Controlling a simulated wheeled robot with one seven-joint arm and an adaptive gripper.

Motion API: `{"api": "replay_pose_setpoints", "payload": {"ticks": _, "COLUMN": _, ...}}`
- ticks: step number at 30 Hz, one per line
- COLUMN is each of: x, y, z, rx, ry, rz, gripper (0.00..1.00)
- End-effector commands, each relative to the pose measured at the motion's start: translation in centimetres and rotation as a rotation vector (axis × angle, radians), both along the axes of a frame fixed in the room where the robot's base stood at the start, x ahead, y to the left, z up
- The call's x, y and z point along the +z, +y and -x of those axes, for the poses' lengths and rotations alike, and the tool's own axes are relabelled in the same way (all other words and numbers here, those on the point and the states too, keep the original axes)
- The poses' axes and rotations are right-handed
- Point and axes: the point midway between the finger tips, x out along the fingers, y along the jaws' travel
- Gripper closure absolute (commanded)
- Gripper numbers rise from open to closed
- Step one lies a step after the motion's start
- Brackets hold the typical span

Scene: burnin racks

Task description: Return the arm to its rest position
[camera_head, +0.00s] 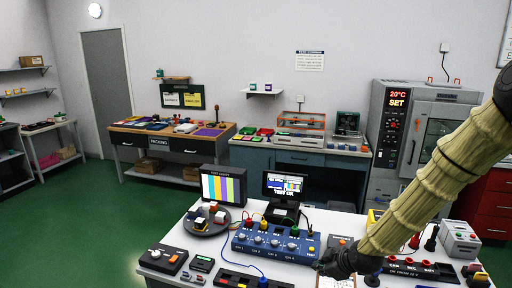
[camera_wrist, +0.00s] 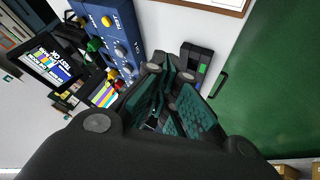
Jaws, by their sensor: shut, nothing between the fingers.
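My gripper (camera_head: 322,266) is over the front of the white bench (camera_head: 205,243) in the head view, at the end of my sleeved arm coming from the right. In the wrist view my gripper (camera_wrist: 158,112) shows its dark, green-padded fingers closed together with nothing between them. The blue test box (camera_head: 274,243) lies just behind and left of it, and also fills the upper left of the wrist view (camera_wrist: 118,35). I cannot tell whether the gripper touches anything on the bench.
Two monitors (camera_head: 223,187) (camera_head: 285,187) stand behind the blue box. A round grey tray (camera_head: 190,225) with small blocks is at left. A black strip with buttons (camera_head: 250,280) lies at the front. A grey oven (camera_head: 384,130) stands behind right. Green floor (camera_head: 75,225) is clear at left.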

Motion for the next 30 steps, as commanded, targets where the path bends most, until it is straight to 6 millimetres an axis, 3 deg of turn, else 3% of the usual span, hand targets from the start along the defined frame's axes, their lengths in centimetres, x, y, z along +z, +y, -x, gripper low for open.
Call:
{"api": "replay_pose_setpoints", "payload": {"ticks": 5, "x": -6.3, "y": 0.7, "z": 3.9, "rx": -0.089, "ry": 0.107, "rz": -0.039, "gripper": 1.0}}
{"api": "replay_pose_setpoints", "payload": {"ticks": 8, "x": -10.8, "y": 1.0, "z": 7.2, "rx": -0.169, "ry": 0.189, "rz": -0.066, "gripper": 1.0}}
{"api": "replay_pose_setpoints", "payload": {"ticks": 12, "x": -16.8, "y": 1.1, "z": 12.8, "rx": -0.3, "ry": 0.309, "rz": -0.099, "gripper": 1.0}}
{"api": "replay_pose_setpoints", "payload": {"ticks": 18, "x": -24.4, "y": 0.9, "z": 21.6, "rx": -0.508, "ry": 0.47, "rz": -0.121, "gripper": 1.0}}
{"api": "replay_pose_setpoints", "payload": {"ticks": 24, "x": -30.5, "y": 0.0, "z": 31.3, "rx": -0.737, "ry": 0.611, "rz": -0.111, "gripper": 1.0}}
{"api": "replay_pose_setpoints", "payload": {"ticks": 30, "x": -33.8, "y": -1.0, "z": 39.3, "rx": -0.931, "ry": 0.699, "rz": -0.08, "gripper": 1.0}}
